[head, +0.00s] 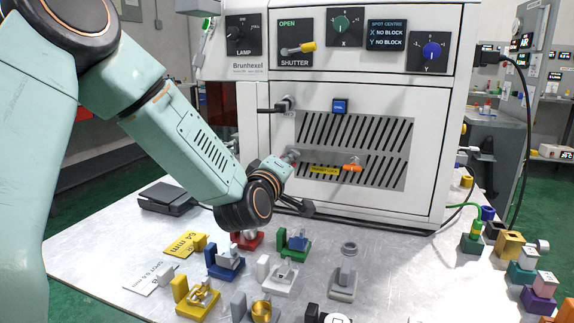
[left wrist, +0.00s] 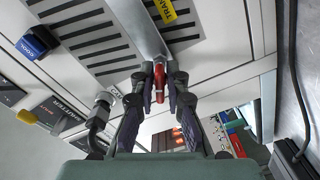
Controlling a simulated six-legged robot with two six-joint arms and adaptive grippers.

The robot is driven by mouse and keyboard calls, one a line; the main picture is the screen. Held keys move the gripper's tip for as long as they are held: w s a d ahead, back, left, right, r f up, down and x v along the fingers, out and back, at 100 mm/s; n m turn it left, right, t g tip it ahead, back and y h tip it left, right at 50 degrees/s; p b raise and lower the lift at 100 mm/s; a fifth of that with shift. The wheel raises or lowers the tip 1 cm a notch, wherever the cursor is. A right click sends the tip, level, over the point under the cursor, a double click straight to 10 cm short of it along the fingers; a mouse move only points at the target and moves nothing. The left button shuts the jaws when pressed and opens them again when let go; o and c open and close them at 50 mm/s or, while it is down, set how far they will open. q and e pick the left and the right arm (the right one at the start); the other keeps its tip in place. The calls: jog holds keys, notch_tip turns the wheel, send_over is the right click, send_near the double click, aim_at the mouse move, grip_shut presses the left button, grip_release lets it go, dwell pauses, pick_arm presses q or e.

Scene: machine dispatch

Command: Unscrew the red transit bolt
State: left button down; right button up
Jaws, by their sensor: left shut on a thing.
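The red transit bolt (left wrist: 159,80) stands at the end of a metal bar on the machine's front panel. My left gripper (left wrist: 160,88) is shut on the bolt, with a finger on either side of it. In the head view my left gripper (head: 288,163) is at the left end of the vented panel, and its own wrist hides most of the bolt. The yellow transit lock label (head: 325,170) lies to the right of the gripper, with an orange knob (head: 353,167) beyond it. My right gripper is not in view.
The white machine (head: 430,130) stands at the back of the table. A blue button (head: 340,106) and a cable plug (head: 284,104) sit above the gripper. Several coloured fixtures, including a blue one (head: 225,261), stand on the table below my arm. Bare tabletop (head: 420,275) lies at centre right.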

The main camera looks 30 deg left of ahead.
pick_arm(q)
jog(key=shift+n+b, duration=0.55)
jog(key=shift+n, duration=0.25)
jog(key=n+b, duration=0.1)
jog(key=n, duration=0.2)
jog(key=shift+r, duration=0.1)
jog(key=c, duration=1.3)
grip_release()
jog(key=shift+s, duration=0.1)
